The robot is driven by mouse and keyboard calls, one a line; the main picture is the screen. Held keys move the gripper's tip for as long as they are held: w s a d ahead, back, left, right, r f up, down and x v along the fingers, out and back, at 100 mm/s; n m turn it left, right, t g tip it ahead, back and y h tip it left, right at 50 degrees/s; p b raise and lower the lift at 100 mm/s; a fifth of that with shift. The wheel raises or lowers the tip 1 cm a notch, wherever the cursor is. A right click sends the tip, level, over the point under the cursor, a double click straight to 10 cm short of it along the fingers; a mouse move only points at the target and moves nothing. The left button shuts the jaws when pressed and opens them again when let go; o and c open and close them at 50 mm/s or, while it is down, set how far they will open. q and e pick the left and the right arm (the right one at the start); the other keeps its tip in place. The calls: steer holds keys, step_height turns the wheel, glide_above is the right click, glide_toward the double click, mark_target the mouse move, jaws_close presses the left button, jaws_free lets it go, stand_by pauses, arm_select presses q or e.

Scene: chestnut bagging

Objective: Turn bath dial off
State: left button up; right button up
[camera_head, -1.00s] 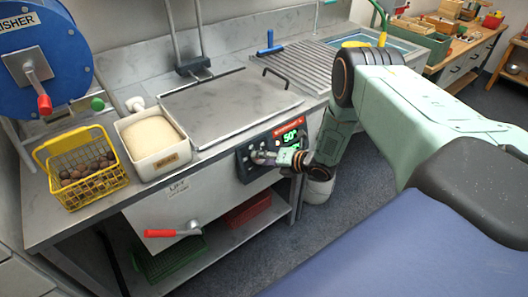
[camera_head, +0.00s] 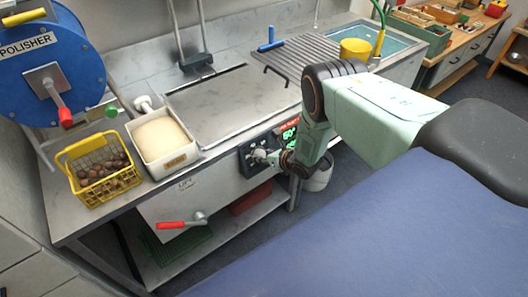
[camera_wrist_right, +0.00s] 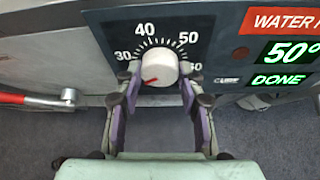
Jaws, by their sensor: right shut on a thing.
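The bath dial is a white knob (camera_wrist_right: 160,68) on a dark panel (camera_wrist_right: 105,22) with numbers from 30 to 60. Its red pointer mark faces lower left, below the 30. My right gripper (camera_wrist_right: 159,82) is shut on the knob, with one finger on each side. In the head view the right gripper (camera_head: 272,159) is at the panel on the bath's front, and the knob (camera_head: 259,155) shows just left of it. The green display (camera_wrist_right: 285,54) reads 50° with DONE below. My left gripper is not in view.
The bath's flat metal lid (camera_head: 230,103) is closed. A white tub (camera_head: 162,140) and a yellow wire basket (camera_head: 75,176) of chestnuts stand left of it. A red-handled lever (camera_head: 175,225) sticks out from the front below. A bucket (camera_head: 318,180) stands on the floor behind my right arm.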

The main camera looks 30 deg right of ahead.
steer(key=shift+n+p, duration=0.35)
steer(key=shift+n, duration=0.15)
steer(key=shift+w+h, duration=0.1)
steer(key=shift+h, duration=0.2)
steer(key=shift+r, duration=0.1)
steer(key=o, duration=1.2)
steer(key=shift+c, duration=0.2)
